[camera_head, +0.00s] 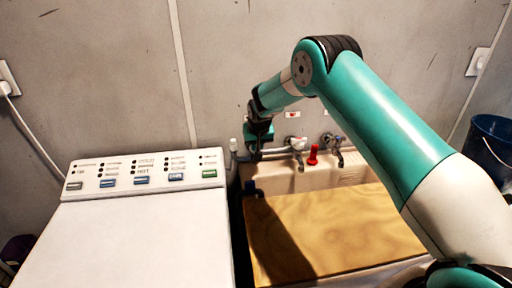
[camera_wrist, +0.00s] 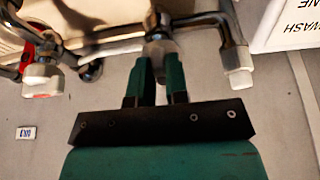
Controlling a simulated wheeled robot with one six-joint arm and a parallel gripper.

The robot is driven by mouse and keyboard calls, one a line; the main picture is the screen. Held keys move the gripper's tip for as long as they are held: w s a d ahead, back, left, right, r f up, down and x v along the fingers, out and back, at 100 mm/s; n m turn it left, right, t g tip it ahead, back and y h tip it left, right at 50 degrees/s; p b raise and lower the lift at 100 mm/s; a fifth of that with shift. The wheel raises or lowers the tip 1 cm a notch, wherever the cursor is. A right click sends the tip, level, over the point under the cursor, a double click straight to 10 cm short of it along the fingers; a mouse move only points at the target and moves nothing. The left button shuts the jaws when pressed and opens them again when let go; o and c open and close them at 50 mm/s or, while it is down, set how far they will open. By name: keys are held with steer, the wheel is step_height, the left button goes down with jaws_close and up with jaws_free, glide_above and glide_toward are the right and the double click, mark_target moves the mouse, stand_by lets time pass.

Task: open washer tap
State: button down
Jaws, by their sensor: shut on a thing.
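The washer tap (camera_wrist: 158,42) is a grey metal fitting on a horizontal pipe, at the top middle of the wrist view. My gripper (camera_wrist: 160,68) has its two green fingers closed on the tap's small handle. The fingers hide much of the handle, so I cannot tell how far it is turned. In the head view my gripper (camera_head: 258,142) is at the wall pipe (camera_head: 275,153), just behind the washer's right back corner. It hides most of the tap there.
The white washer (camera_head: 140,235) stands at left, its control panel at the back. A wooden board (camera_head: 335,230) lies over the sink (camera_head: 345,176). Another tap with a white end (camera_head: 297,143), a metal tap (camera_head: 333,143) and a red object (camera_head: 313,155) are close right of my gripper. A blue bucket (camera_head: 490,150) is far right.

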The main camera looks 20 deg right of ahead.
steer(key=c, duration=1.1)
jaws_free()
steer(key=shift+f, duration=0.1)
steer(key=b+v, duration=0.5)
steer(key=v, duration=1.2)
steer(key=shift+r, duration=0.3)
steer(key=s+a+n+g+y, duration=0.1)
steer(key=s+a+n, duration=0.2)
steer(key=s, duration=1)
steer(key=s+a+r+n+g+y, duration=0.1)
steer(key=s+a+n+g+y, duration=0.1)
steer(key=s, duration=1.2)
steer(key=s+a+n+g+y, duration=0.1)
steer(key=s+a+n, duration=0.3)
steer(key=s, duration=0.9)
steer(key=shift+s+a+r+g+y, duration=0.15)
steer(key=shift+a+y, duration=0.1)
steer(key=shift+a, duration=0.25)
steer(key=shift+s+a+r+g+y, duration=0.15)
steer(key=shift+a+y, duration=0.1)
steer(key=shift+a, duration=0.2)
